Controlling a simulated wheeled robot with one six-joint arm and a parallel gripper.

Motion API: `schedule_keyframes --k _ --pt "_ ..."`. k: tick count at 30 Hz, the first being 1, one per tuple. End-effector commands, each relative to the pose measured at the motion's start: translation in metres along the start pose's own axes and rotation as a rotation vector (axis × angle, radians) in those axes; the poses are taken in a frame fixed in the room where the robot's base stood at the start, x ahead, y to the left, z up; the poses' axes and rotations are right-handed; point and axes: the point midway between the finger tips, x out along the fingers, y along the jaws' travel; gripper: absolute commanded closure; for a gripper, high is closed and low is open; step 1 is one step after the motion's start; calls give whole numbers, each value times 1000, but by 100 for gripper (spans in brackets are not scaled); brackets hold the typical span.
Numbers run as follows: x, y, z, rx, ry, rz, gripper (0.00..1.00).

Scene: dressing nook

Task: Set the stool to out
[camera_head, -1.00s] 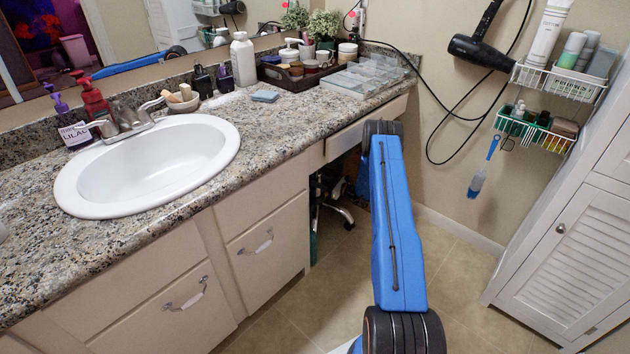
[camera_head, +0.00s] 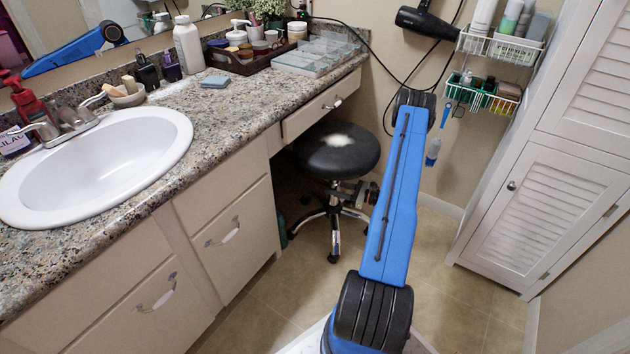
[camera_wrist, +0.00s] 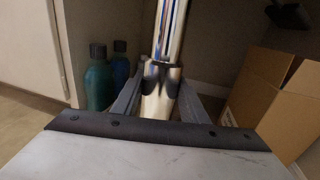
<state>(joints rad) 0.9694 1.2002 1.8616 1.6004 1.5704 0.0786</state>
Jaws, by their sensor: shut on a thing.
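The stool (camera_head: 338,150) has a round black seat with a pale patch on top and a chrome wheeled base. It stands upright on the floor, partly under the counter's drawer, its seat showing in front of the counter edge. My gripper (camera_head: 362,192) is low beside the stool's column, partly hidden behind my blue arm. In the wrist view my gripper (camera_wrist: 160,90) is shut on the stool's chrome column (camera_wrist: 170,35), with a finger on each side. The seat is outside the wrist view.
The granite counter (camera_head: 235,125) with drawers is on the left. A white louvred cabinet (camera_head: 545,200) stands at right. Green-blue bottles (camera_wrist: 99,80) and an open cardboard box (camera_wrist: 270,95) are under the counter. The tiled floor (camera_head: 265,310) in front is clear.

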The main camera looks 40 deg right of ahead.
Motion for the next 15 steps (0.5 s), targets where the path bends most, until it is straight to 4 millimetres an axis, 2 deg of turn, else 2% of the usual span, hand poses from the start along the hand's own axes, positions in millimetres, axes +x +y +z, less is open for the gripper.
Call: schedule_keyframes --k 1,6,9,15 --pt "-18 2 1 2 -1 -7 100" --pt "-65 13 1 0 -2 -4 100" --pt "-87 19 1 0 -2 -4 100" --pt "-115 26 1 0 -2 -1 100"
